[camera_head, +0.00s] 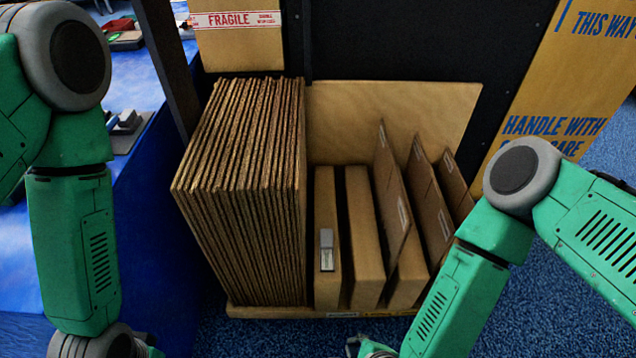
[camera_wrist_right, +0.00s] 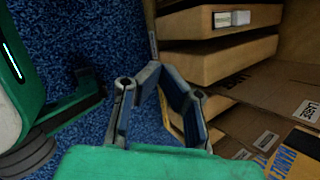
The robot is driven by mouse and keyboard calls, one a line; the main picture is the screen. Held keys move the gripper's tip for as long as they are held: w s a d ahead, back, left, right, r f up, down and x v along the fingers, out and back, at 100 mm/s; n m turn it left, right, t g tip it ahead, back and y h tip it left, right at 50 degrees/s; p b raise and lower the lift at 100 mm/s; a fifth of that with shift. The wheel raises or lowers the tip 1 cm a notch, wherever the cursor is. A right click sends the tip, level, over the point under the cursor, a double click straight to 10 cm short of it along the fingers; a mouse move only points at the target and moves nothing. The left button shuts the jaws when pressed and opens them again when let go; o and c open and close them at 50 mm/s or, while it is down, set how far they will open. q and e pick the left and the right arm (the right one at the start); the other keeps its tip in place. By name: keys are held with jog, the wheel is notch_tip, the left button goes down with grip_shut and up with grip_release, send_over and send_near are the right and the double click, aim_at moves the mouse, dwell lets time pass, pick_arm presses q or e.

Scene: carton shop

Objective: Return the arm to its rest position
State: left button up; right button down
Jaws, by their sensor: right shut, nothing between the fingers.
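My right arm comes in from the right in the head view, bent downward, with its gripper (camera_head: 356,345) low at the bottom edge in front of the carton rack. Only a small part of that gripper shows there. In the right wrist view the right gripper (camera_wrist_right: 158,66) has its blue-padded fingers shut at the tips with nothing between them. It is over the blue carpet, beside the rack's cartons and apart from them. My left arm hangs down the left side of the head view; its fingers are out of the picture.
A wooden rack (camera_head: 390,95) holds a thick stack of flat cardboard (camera_head: 245,190), narrow closed boxes (camera_head: 327,215) and leaning flat cartons (camera_head: 392,190). A blue table (camera_head: 150,190) stands at left. Cardboard panels stand behind. Blue carpet (camera_head: 260,335) is clear in front.

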jog(key=s+d+r+n+g+h+p, duration=0.1)
jog(key=s+d+r+n+g+p, duration=0.2)
jog(key=d+r+n, duration=0.4)
jog(key=s+d+r+n+g+h+p, duration=0.2)
jog(key=d+r+n, duration=0.4)
jog(key=d+n, duration=0.7)
jog(key=shift+s+d+r+n+g+p, duration=0.3)
jog(key=shift+s+r+n+g+p, duration=0.15)
jog(key=shift+s+n, duration=0.6)
jog(key=shift+s, duration=0.15)
